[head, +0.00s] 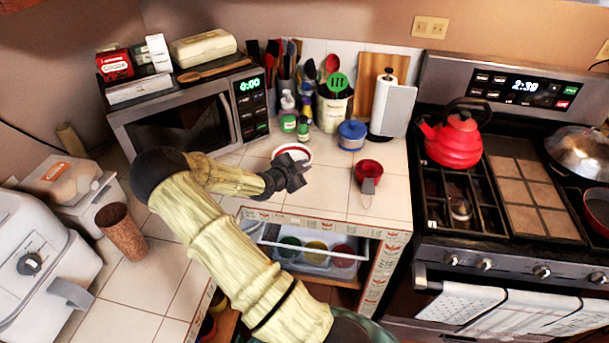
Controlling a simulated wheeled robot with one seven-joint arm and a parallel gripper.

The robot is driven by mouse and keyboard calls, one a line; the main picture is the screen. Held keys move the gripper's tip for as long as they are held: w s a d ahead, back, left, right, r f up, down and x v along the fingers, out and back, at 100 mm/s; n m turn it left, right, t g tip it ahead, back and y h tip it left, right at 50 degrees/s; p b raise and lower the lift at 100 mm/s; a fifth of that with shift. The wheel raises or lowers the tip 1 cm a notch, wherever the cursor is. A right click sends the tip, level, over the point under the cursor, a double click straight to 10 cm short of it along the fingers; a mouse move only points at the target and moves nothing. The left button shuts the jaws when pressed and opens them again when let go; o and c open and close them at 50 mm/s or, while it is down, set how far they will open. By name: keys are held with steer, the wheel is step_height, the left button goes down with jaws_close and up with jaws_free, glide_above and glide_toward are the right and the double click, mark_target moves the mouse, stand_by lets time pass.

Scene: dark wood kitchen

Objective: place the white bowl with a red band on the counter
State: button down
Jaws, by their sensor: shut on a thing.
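The white bowl with a red band (297,148) shows just behind my gripper (291,169), over the tiled counter (335,190) to the right of the microwave. My gripper is shut on the bowl at its near side. The fingers hide the lower part of the bowl. I cannot tell whether its base touches the counter or hangs a little above it.
A red measuring cup (368,171), a blue-lidded jar (352,134) and soap bottles (289,118) stand nearby. The microwave (190,110) is at the left, the stove (500,190) at the right.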

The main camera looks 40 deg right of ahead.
steer(key=shift+f+p, duration=0.45)
steer(key=shift+f, duration=1.6)
steer(key=c, duration=1.5)
jaws_free()
steer(key=shift+f, duration=0.1)
steer(key=shift+s+a, duration=0.1)
steer(key=shift+a, duration=0.05)
steer(key=b+v, duration=0.2)
steer(key=v, duration=0.9)
steer(key=shift+s+a+r, duration=0.1)
steer(key=shift+a+r, duration=0.1)
steer(key=shift+a, duration=0.15)
